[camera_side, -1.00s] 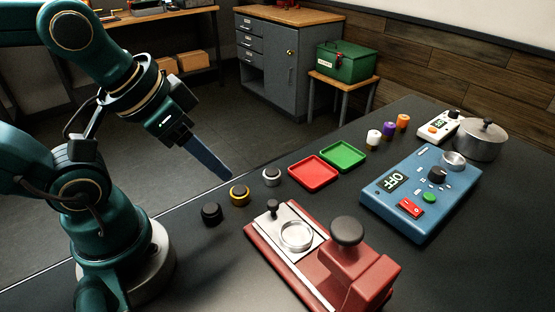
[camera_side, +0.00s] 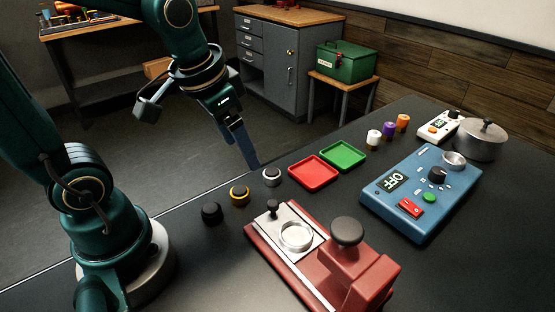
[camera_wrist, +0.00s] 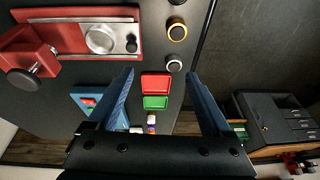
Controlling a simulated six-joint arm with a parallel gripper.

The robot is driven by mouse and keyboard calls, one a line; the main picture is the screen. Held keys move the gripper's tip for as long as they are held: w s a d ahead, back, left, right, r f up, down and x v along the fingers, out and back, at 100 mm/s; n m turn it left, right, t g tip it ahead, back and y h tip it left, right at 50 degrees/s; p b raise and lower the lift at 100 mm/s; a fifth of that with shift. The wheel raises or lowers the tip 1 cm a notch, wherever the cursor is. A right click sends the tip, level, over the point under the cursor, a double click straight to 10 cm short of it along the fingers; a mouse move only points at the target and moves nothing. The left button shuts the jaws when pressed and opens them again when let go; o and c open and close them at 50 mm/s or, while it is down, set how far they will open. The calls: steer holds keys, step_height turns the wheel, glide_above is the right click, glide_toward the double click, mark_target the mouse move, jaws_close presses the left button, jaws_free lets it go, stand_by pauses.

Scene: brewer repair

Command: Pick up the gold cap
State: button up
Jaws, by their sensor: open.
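The gold cap (camera_side: 239,195), a short dark-topped cap with a gold ring, stands on the black table between a black cap (camera_side: 211,213) and a silver cap (camera_side: 271,176). In the wrist view the gold cap (camera_wrist: 177,31) is near the top, right of centre, beyond the fingertips. My gripper (camera_side: 254,166) points down above the table's far edge, close to the silver cap in the picture and up and right of the gold cap. In the wrist view my gripper (camera_wrist: 160,74) has its two blue fingers wide apart with nothing held; the silver cap (camera_wrist: 174,64) shows between them.
A red tray (camera_side: 313,173) and a green tray (camera_side: 343,156) lie right of the caps. A red press (camera_side: 345,265) stands in front. A blue control box (camera_side: 440,200), small coloured bottles (camera_side: 388,130) and a pot (camera_side: 482,143) are farther right.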

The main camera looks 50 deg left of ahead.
mark_target(240, 191)
steer(key=a+f+g, duration=0.1)
steer(key=f, duration=0.1)
steer(key=w+a+f+g, duration=0.1)
steer(key=f, duration=0.2)
steer(key=a+f+n+g, duration=0.1)
steer(key=f, duration=0.1)
steer(key=shift+w+a+f+g, duration=0.25)
steer(key=shift+w+g, duration=0.05)
steer(key=shift+s+a+f, duration=0.15)
steer(key=shift+s+f, duration=0.05)
steer(key=shift+f, duration=2.65)
jaws_close()
steer(key=shift+r, duration=0.2)
